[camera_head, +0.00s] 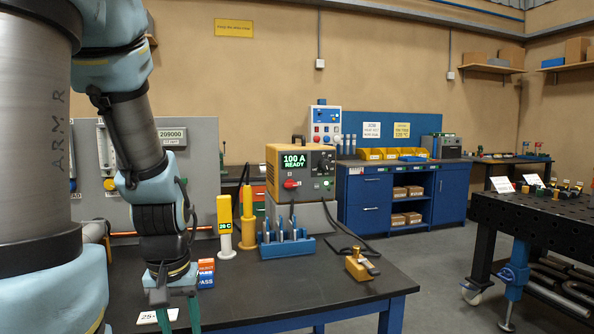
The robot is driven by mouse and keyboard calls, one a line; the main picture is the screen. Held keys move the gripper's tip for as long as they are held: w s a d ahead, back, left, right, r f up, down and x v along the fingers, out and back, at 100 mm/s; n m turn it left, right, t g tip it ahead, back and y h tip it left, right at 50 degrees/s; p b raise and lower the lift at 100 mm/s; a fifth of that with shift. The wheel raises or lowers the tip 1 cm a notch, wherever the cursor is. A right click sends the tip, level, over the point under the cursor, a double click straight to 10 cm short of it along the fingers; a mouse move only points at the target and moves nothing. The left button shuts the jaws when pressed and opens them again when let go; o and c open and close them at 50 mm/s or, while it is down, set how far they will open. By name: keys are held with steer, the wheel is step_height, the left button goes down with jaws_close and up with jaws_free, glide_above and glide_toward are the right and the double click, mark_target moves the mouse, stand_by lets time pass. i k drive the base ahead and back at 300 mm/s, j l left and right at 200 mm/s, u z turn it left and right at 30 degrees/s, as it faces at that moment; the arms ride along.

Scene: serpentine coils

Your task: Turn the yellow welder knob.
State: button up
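The yellow welder (274,165) stands toward the back of the near dark-topped bench. Its green display reads "100 A READY". A red knob (291,183) sits on its front face below the display, and small controls are to the right of it. My gripper (176,312) points down at the lower left, in front of and left of the welder, well apart from it. Its two fingers are spread with a gap between them, and I see nothing held. The fingertips are low in the picture, near a white card (150,317) on the bench.
Between gripper and welder stand an orange-and-blue box (206,273), a yellow device (225,225) reading about 26 C, a yellow post (247,225) and a blue rack (286,246). A brass block (358,267) lies at right. The bench's front middle (280,290) is clear.

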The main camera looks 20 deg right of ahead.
mark_target(324, 165)
steer(key=i+l+z, duration=0.1)
steer(key=l+z, duration=0.35)
steer(key=l, duration=0.35)
steer(key=l+u, duration=0.8)
steer(key=k+j, duration=0.05)
